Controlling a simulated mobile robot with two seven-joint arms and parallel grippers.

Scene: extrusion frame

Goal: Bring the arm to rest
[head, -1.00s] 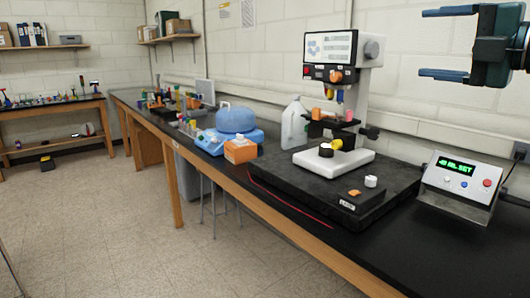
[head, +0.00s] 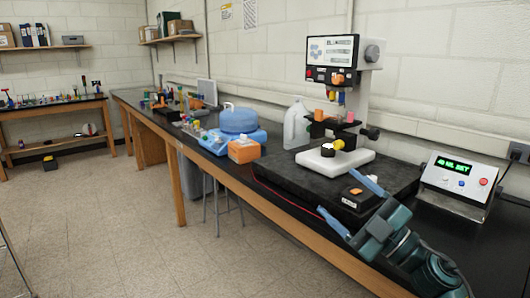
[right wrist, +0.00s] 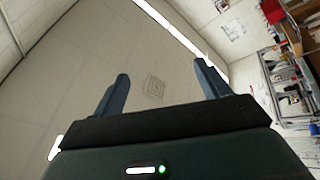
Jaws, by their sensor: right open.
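My right gripper (head: 350,208) is in the lower right of the head view, in front of the bench's front edge and the black slab. Its two blue fingers are spread wide with nothing between them. In the right wrist view the same gripper (right wrist: 162,90) shows open and empty, with the ceiling behind its fingers. My left gripper is in neither view.
The black slab (head: 285,178) carries a white and black instrument (head: 345,90). A control box (head: 455,182) with a green display stands to its right. A blue-lidded device (head: 238,125) and an orange box (head: 244,150) stand left. The floor (head: 120,230) at left is clear.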

